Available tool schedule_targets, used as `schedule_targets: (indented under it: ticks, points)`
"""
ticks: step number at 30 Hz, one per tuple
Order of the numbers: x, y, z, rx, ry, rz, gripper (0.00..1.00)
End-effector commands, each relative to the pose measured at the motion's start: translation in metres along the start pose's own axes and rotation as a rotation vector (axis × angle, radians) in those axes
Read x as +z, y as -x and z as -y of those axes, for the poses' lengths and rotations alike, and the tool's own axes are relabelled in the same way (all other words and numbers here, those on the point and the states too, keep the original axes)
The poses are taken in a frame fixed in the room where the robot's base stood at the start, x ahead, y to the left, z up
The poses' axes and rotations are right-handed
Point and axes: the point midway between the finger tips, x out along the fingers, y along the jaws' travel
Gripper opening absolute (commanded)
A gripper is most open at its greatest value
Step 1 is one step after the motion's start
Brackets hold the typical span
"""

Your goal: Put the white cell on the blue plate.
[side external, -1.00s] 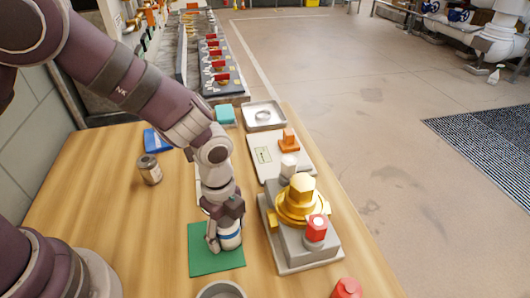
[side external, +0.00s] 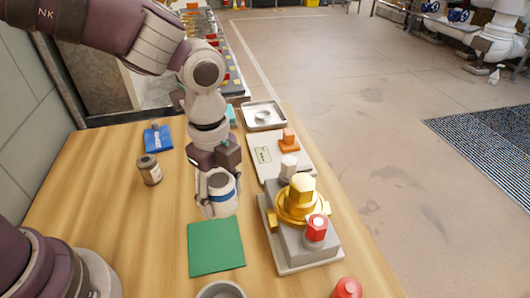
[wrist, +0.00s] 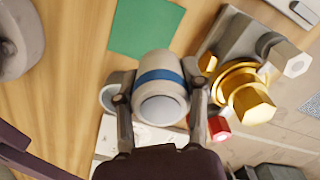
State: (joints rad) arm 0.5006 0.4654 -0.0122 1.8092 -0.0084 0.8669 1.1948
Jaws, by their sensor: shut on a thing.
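The white cell (side external: 221,190) is a pale cylinder with a blue band. My gripper (side external: 217,188) is shut on it, one finger on each side, and holds it above the table just behind the green plate (side external: 216,262). In the wrist view the cell (wrist: 160,100) lies between both fingers of my gripper (wrist: 160,82), its round end facing the camera. The blue plate (side external: 157,140) lies at the table's back left, apart from the cell. The blue plate is not seen in the wrist view.
A jar (side external: 149,170) stands between the blue plate and the table's left front. A grey valve block with a gold top (side external: 302,205) stands right of my gripper. A grey bowl (side external: 220,290) is at the front. A metal tray (side external: 263,115) is at the back.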

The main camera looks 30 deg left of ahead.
Motion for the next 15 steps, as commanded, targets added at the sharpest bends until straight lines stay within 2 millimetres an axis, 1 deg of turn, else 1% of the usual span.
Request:
schedule_targets:
  ticks: [2, 5, 8, 9, 11, 12, 14, 15]
  points:
    - [0.005, 0.008, 0.008, -0.003, 0.041, -0.001, 0.08]
    - [0.021, 0.013, 0.03, -0.002, 0.161, -0.002, 0.08]
    - [0.051, 0.016, 0.059, -0.001, 0.342, -0.002, 0.08]
    - [0.066, 0.017, 0.069, 0.0, 0.419, -0.002, 0.08]
    - [0.092, 0.018, 0.083, 0.002, 0.544, -0.002, 0.08]
    - [0.111, 0.018, 0.091, 0.003, 0.632, -0.002, 0.08]
    - [0.143, 0.019, 0.1, 0.004, 0.769, -0.002, 0.08]
    - [0.166, 0.019, 0.103, 0.003, 0.865, -0.002, 0.08]
